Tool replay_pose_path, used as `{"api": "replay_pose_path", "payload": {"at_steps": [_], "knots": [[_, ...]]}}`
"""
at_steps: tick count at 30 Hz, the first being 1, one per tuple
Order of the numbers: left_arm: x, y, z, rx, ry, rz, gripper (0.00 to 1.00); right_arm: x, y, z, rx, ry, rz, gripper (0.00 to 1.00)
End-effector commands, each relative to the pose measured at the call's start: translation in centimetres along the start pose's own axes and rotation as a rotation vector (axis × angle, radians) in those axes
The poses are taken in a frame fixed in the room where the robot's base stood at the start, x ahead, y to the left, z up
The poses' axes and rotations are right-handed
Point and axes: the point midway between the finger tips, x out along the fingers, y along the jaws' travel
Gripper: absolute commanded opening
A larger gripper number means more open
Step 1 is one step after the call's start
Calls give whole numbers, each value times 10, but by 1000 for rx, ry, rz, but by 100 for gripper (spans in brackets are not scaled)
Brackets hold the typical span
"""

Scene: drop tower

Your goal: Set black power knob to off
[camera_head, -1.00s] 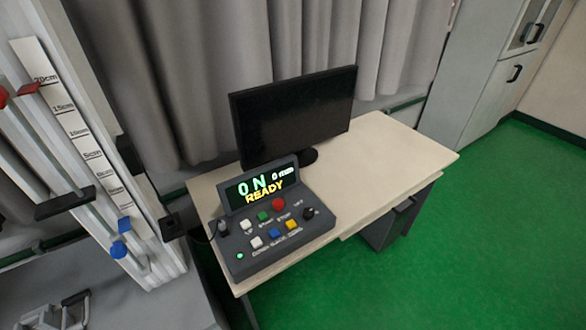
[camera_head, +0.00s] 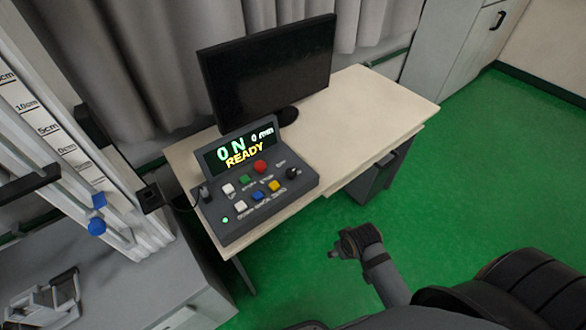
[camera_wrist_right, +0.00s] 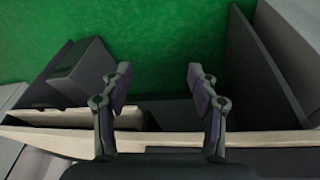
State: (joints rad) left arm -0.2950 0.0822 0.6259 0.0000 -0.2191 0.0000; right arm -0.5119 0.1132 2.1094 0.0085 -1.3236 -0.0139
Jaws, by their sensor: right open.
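A dark grey control box (camera_head: 240,225) stands on the desk. My right gripper (camera_head: 334,253) is in front of the desk, below and to the right of the box, apart from the knob. In the right wrist view its two fingers (camera_wrist_right: 158,85) are spread, with nothing between them; the knob cannot be made out there. My left gripper is not in view.
A black monitor (camera_head: 268,75) stands behind the box on the pale desk (camera_head: 370,115). The drop tower (camera_head: 60,130) stands at the left, with a blue knob (camera_head: 97,227). The green floor (camera_head: 470,190) is clear at the right.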

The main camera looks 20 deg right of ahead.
Motion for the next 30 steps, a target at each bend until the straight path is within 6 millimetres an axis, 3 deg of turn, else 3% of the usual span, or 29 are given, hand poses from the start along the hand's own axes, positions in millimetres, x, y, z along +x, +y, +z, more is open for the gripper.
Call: {"api": "replay_pose_path", "payload": {"at_steps": [3,6,14,20,27,30], "knots": [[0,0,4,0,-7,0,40,-42,-1,-22,-36,25,-13,60],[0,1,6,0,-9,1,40,-68,-5,-48,-121,33,-46,60],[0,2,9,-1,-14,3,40,-73,-11,-108,-352,30,-142,60],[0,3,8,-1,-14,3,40,-78,-12,-171,-561,48,-235,60],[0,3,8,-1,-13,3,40,-116,-6,-260,-865,120,-375,60],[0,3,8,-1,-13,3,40,-131,-4,-280,-944,147,-412,60]]}}
